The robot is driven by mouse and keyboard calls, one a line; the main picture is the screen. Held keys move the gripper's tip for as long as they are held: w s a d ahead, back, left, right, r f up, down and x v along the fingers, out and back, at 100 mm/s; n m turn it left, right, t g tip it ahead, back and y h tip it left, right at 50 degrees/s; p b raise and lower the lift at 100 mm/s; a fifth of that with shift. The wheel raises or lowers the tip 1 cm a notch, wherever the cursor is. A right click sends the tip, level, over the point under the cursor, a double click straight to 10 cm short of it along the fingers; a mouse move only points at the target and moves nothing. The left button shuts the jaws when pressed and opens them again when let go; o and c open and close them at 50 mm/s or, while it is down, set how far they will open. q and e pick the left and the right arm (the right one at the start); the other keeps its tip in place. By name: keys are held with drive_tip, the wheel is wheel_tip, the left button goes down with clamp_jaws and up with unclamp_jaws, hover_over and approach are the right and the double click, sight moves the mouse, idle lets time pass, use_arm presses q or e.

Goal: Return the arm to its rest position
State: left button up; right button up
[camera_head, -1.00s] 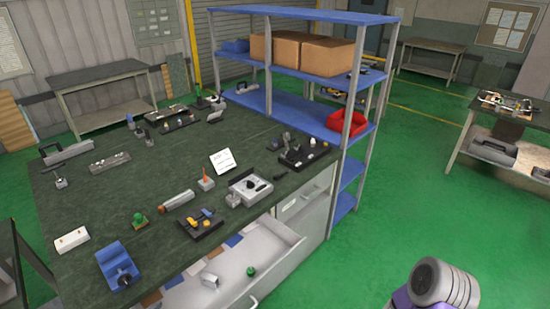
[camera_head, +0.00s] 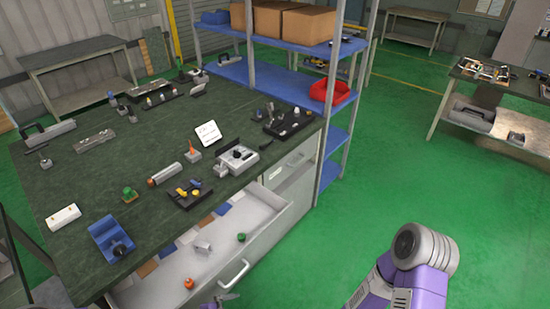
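My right arm (camera_head: 425,255), purple and grey, shows at the lower right over the green floor. A small grey piece (camera_head: 226,296) shows at the bottom edge by the open drawer's front; it may be the tip of my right gripper, but it is cut off and its fingers are not clear.
The drawer (camera_head: 262,252) stands open under the dark workbench (camera_head: 95,185), with a green piece (camera_head: 241,237) and an orange piece (camera_head: 189,283) in it. A blue shelf (camera_head: 290,90) stands behind.

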use_arm(q)
drive_tip(key=s+d+f+m+g+y, duration=0.1)
drive_tip(key=s+d+f+m+g, duration=0.15)
drive_tip(key=m, duration=0.25)
drive_tip(key=s+d+f+m+g+y, duration=0.1)
drive_tip(key=s+d+m+g, duration=0.1)
drive_tip(key=s+m, duration=0.3)
wheel_tip(320, 180, down, 11)
drive_tip(key=a+m+y+b, duration=0.1)
drive_tip(key=m+y+b, duration=0.1)
drive_tip(key=m+b, duration=0.4)
drive_tip(key=b, duration=0.4)
drive_tip(key=shift+s+a+r, duration=0.15)
drive_tip(key=shift+s, duration=0.1)
